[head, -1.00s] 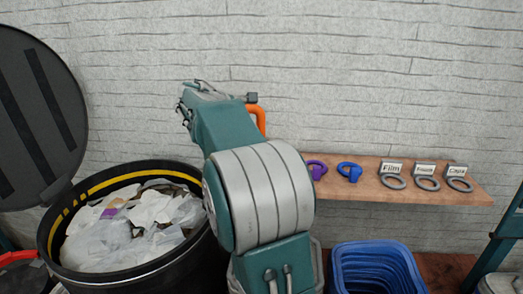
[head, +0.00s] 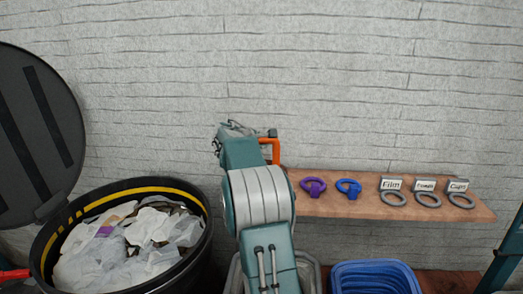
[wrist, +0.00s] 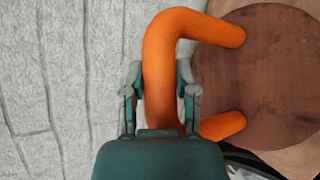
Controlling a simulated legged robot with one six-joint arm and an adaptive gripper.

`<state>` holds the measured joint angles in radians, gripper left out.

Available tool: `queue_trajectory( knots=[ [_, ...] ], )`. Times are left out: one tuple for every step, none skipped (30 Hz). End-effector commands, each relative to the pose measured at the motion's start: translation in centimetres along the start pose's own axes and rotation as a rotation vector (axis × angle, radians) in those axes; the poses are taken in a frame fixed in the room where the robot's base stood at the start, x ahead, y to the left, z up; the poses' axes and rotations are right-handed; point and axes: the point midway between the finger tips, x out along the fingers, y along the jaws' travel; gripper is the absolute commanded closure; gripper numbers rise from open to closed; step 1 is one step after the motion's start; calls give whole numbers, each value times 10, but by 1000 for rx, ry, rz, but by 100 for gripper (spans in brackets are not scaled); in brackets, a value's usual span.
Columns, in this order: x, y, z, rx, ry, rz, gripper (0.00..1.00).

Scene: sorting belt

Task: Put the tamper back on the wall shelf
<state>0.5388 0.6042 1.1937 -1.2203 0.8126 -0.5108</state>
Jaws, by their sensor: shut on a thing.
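The tamper shows in the wrist view as a thick orange bent handle (wrist: 163,70) joined to a round brown plate (wrist: 262,75). My gripper (wrist: 160,95) has a finger on each side of the handle and is shut on it. In the head view a bit of the orange handle (head: 274,150) shows beside the end of my arm, and the plate is hidden. The handle appears above the left end of the wooden wall shelf (head: 350,206); the arm hides that end. I cannot tell whether the tamper touches the shelf.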

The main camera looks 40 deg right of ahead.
Motion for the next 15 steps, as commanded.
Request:
queue_trajectory(
  knots=[
    [4, -3, -2, -1, -1, 2, 100],
    [5, -7, -4, 0, 0, 1, 100],
    [7, -12, -6, -1, 0, 1, 100],
    [8, -14, -7, -1, -1, 1, 100],
    [9, -17, -9, -1, -1, 2, 100],
    [10, -20, -10, 0, -1, 2, 100],
    [10, -22, -11, -1, -1, 3, 100],
    [10, -23, -12, -1, -1, 4, 100],
    [10, -24, -12, 1, -1, 5, 100],
    [10, -24, -12, 2, -1, 5, 100],
    [11, -24, -12, 2, -1, 5, 100],
    [11, -24, -12, 2, -1, 5, 100],
    [11, -24, -12, 2, -1, 5, 100],
    [12, -24, -12, 2, -1, 5, 100],
    [12, -24, -12, 2, -1, 4, 100]
  ],
)
